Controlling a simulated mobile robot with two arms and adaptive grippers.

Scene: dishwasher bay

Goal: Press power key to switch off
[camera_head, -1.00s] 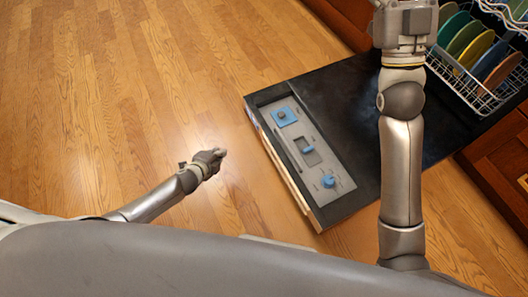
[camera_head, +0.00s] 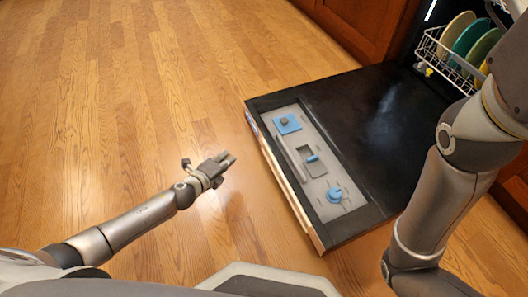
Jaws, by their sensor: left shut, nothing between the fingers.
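The dishwasher door (camera_head: 375,120) is folded down flat. Its grey control panel (camera_head: 316,158) runs along the edge nearest my left arm. On the panel are a blue square with a grey round button (camera_head: 284,122), a small blue lever (camera_head: 313,158) in a dark recess, and a blue round knob (camera_head: 335,195). I cannot read which one is the power key. My left gripper (camera_head: 230,159) is shut and empty, over the floor left of the panel, apart from the door. My right arm (camera_head: 455,175) crosses the right side; its gripper is out of the frame.
A white rack (camera_head: 444,67) with several coloured plates (camera_head: 463,36) stands at the upper right inside the dishwasher. Wooden cabinets (camera_head: 362,30) flank it. The wooden floor (camera_head: 130,90) on the left is clear.

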